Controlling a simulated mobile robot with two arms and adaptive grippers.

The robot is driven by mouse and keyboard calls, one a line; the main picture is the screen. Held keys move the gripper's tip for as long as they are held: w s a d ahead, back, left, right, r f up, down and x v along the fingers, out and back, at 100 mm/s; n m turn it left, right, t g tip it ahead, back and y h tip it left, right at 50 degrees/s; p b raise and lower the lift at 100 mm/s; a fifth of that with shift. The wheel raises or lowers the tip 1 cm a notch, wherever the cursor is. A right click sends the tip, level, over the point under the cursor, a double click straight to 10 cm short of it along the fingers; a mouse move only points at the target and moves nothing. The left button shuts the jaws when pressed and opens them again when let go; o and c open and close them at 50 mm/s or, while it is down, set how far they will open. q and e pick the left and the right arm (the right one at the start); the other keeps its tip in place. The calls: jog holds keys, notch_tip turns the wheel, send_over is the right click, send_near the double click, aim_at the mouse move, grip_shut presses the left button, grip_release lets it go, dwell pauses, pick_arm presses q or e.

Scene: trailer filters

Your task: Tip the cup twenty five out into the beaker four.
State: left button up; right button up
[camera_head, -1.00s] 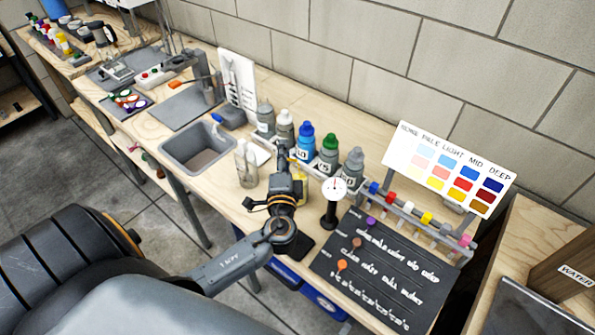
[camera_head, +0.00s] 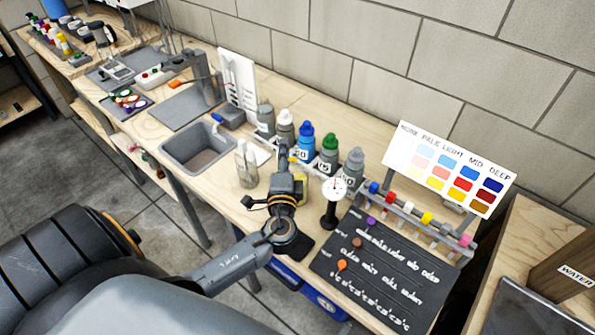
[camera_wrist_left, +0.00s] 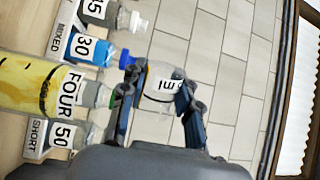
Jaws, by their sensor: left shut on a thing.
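My left gripper (camera_head: 283,152) is over the table beside the row of bottles, and its fingers are small in the head view. In the left wrist view the gripper (camera_wrist_left: 158,86) is shut on a small clear cup (camera_wrist_left: 162,72), whose label is only partly readable. Beaker four (camera_wrist_left: 28,85), marked FOUR, holds something yellow and stands close by at the left of that view. Its yellow side (camera_head: 301,187) shows just right of my wrist in the head view, partly hidden. I cannot tell how far the cup is tilted. My right gripper is out of view.
Several capped bottles, including a blue one (camera_head: 305,144) and a green-capped one (camera_head: 328,152), stand behind the gripper. A round dial on a stand (camera_head: 333,189) is close at the right. A dark lettered mat (camera_head: 385,290) and a colour chart (camera_head: 425,145) lie further right. A grey sink (camera_head: 180,160) is left.

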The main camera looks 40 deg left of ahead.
pick_arm(q)
jog(key=shift+w+d+r+m, duration=0.15)
jog(key=shift+r+m, duration=0.1)
jog(key=shift+m, duration=0.65)
dwell(0.9)
jog(key=shift+d+f+m+t+b, duration=0.2)
jog(key=shift+f+m+t+b, duration=0.1)
jog(key=shift+f+m+b, duration=0.5)
dwell(1.1)
jog(key=shift+w+d+r+m+t, duration=0.1)
jog(key=shift+d+r+m+t, duration=0.15)
jog(key=shift+m, duration=0.85)
jog(key=shift+w+d+r+m+t, duration=0.15)
jog(key=shift+d+r+m, duration=0.15)
jog(key=shift+m, duration=0.8)
dwell(2.0)
